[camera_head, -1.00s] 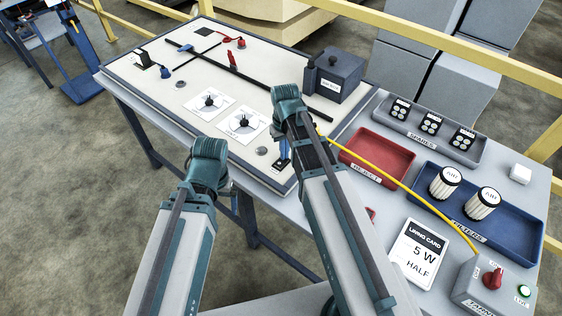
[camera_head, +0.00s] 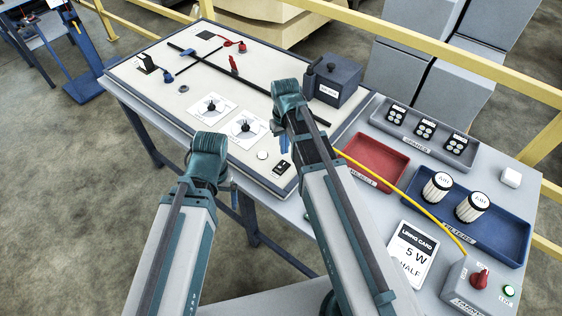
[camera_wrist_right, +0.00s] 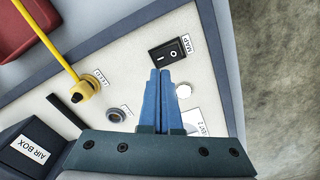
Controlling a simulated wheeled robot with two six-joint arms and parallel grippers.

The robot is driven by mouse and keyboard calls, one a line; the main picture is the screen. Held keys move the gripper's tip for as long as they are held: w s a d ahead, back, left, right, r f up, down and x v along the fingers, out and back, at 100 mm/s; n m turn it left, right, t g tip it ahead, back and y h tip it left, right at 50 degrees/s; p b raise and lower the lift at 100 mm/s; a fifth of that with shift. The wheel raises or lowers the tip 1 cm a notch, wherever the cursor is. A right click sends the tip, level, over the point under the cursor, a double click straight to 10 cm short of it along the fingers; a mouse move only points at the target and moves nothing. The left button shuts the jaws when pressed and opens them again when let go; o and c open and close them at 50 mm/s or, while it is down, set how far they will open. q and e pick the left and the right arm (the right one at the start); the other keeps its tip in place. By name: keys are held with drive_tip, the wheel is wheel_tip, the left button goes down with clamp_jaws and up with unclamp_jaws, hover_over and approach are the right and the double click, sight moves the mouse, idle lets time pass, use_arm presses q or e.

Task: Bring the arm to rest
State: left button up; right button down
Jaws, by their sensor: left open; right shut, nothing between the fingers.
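My right arm (camera_head: 345,225) reaches up over the board from the bottom middle. My right gripper (camera_head: 284,145) shows its blue fingers pointing down over the board. In the right wrist view, the same gripper (camera_wrist_right: 160,85) is shut and empty, its tips beside a black rocker switch (camera_wrist_right: 170,50) labelled MAP. I cannot tell whether they touch the board. My left arm (camera_head: 175,250) is at the left front, before the table edge. My left gripper (camera_head: 232,187) is open, its fingers mostly hidden behind the wrist.
The white board (camera_head: 150,95) carries dials and levers. A dark air box (camera_head: 335,80) stands at its back right. A yellow cable (camera_head: 400,187) runs to a control box (camera_head: 470,290). A red tray (camera_head: 402,160) and blue filter tray (camera_head: 515,245) lie right.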

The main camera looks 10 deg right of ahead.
drive_tip(key=shift+r+p, duration=0.5)
drive_tip(key=shift+r, duration=0.3)
drive_tip(key=s+a+n+h, duration=0.1)
drive_tip(key=s+a+n, duration=0.1)
drive_tip(key=s+a, duration=0.8)
drive_tip(key=s, duration=0.4)
drive_tip(key=shift+s+a, duration=0.15)
drive_tip(key=shift+a, duration=0.1)
